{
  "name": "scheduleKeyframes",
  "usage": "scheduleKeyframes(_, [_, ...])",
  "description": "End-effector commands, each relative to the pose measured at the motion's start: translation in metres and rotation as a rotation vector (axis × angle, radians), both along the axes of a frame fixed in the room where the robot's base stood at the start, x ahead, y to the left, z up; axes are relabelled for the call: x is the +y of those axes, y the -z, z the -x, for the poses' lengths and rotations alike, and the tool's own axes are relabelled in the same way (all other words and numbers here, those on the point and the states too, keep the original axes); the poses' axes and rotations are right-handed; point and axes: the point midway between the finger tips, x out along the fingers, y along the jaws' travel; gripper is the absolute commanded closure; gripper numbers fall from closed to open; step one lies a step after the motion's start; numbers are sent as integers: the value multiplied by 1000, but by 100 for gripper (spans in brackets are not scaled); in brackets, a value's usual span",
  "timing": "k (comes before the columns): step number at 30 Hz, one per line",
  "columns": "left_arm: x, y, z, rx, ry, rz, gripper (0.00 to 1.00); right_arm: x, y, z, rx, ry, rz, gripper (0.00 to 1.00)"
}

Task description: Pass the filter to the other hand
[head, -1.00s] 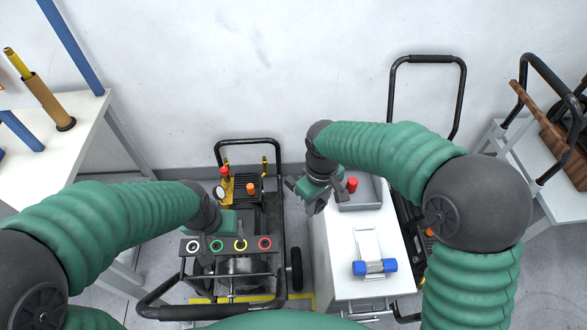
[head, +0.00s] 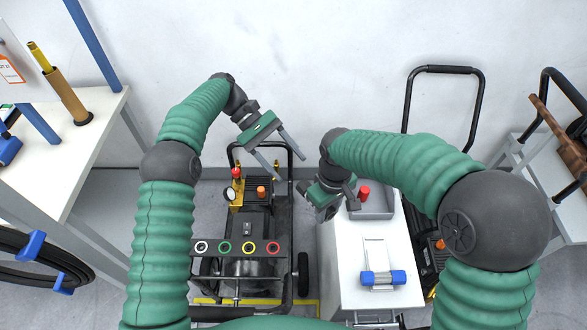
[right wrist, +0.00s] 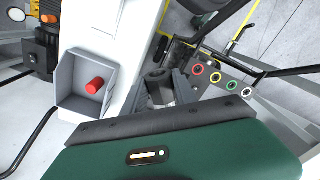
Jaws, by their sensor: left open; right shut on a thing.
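My right gripper (head: 314,202) is shut at the left edge of the white cart. In the right wrist view its fingers (right wrist: 160,88) close around a small grey piece (right wrist: 158,92), which I take for the filter; the fingers hide most of it, and I cannot make it out in the head view. My left gripper (head: 291,167) is open and empty, with its two long fingers spread. It hangs above the back of the black washer frame, up and left of my right gripper, with a gap between them.
The white cart (head: 345,265) carries a grey tray (head: 384,204) with a red cylinder (head: 364,193) and a blue-ended tool (head: 383,278). The pressure washer (head: 252,222) has a bar of coloured rings (head: 238,247). A workbench (head: 80,150) stands left.

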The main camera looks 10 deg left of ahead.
Motion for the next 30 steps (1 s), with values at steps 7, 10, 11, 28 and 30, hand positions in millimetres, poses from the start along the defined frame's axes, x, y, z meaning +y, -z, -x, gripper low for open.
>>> scheduleKeyframes(7, [-34, 27, 20, 3, 4, -2, 38, 0, 0, 0, -1, 0, -1, 100])
scheduleKeyframes(10, [-50, 41, 30, 3, 4, -2, 38, 0, 0, -1, 0, 0, 0, 100])
scheduleKeyframes(11, [-54, 45, 32, 2, 3, -3, 38, 0, 0, -1, 0, 0, 0, 100])
scheduleKeyframes(28, [-81, 68, 47, -3, 2, -4, 40, 0, 0, -1, 0, 0, 0, 100])
scheduleKeyframes(30, [-81, 68, 47, -3, 2, -4, 49, 0, 0, -1, 0, 0, 0, 100])
